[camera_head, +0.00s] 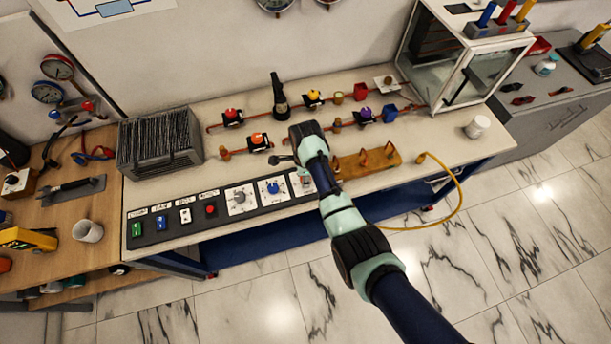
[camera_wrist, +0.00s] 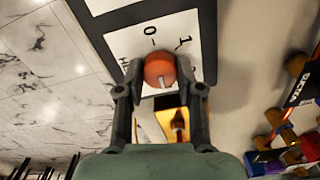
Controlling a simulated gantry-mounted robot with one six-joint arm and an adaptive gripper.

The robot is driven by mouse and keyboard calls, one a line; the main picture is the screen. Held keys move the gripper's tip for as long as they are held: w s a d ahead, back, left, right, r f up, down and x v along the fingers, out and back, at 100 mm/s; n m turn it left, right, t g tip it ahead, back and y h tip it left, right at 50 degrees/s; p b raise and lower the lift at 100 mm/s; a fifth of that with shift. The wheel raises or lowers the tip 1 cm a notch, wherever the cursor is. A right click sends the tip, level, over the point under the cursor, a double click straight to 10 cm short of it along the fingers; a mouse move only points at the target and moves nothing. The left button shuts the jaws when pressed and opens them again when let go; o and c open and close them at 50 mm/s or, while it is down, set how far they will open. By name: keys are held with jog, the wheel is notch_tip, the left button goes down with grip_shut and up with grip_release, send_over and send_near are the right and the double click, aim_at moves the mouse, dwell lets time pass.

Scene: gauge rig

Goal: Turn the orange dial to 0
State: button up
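The orange dial (camera_wrist: 158,69) is a round knob on a white plate (camera_wrist: 125,45) with black markings. A 0 and a 1 are printed on the plate beyond the knob in the wrist view. The dial's white pointer line faces the near side, toward my gripper's palm and away from the 0. My gripper (camera_wrist: 160,75) has one fingertip on each side of the dial, and they appear to touch it. In the head view my arm largely hides the dial and the fingertips at the right end of the control panel (camera_head: 180,236).
The panel also holds a grey dial (camera_head: 240,198), a blue dial (camera_head: 273,188) and several coloured switches. A wooden block with hooks (camera_head: 368,163) stands right of my arm. Valves on red pipes lie behind. A yellow hose (camera_head: 458,197) hangs at the front right.

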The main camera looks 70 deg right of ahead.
jog(key=c, duration=0.4)
